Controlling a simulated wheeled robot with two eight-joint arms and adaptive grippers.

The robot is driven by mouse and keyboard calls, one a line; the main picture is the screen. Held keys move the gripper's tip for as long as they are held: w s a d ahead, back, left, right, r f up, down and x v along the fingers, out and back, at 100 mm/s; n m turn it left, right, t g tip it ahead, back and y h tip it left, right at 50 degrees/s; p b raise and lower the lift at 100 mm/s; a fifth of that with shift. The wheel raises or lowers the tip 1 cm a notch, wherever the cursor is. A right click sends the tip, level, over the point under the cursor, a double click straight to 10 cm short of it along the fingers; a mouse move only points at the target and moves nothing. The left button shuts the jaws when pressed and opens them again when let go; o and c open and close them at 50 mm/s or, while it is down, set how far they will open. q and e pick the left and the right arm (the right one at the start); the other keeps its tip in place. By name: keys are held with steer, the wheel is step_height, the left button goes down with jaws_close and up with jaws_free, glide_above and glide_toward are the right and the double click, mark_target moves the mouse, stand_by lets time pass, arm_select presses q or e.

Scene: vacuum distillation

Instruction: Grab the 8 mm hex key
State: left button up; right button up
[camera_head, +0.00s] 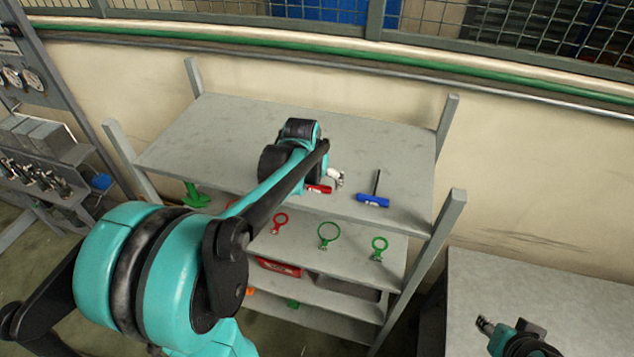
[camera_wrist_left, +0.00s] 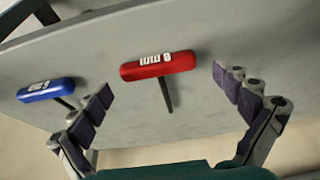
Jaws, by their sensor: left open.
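The red-handled T-shaped hex key (camera_wrist_left: 158,66) lies on the grey shelf top, and its label seems to read 8 mm, though upside down. Its dark shaft points back between the fingers of my left gripper (camera_wrist_left: 162,84). That gripper is open and empty, with one finger on each side of the key and no visible contact. In the head view the red handle (camera_head: 319,189) shows beside the left gripper (camera_head: 335,178), partly hidden by my arm. My right gripper (camera_head: 485,324) is over the table at the lower right; its jaw state is unclear.
A blue-handled hex key (camera_head: 372,200) lies to the right of the red one; it also shows in the wrist view (camera_wrist_left: 46,90). Green and red rings (camera_head: 329,234) are on the shelf below. Upright posts (camera_head: 447,220) flank the rack. The shelf's back is clear.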

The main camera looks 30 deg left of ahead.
arm_select(q)
steer(key=shift+w+f, duration=0.1)
steer(key=shift+f, duration=0.1)
steer(key=shift+d, duration=0.1)
steer(key=c, duration=1.2)
steer(key=shift+r, duration=0.1)
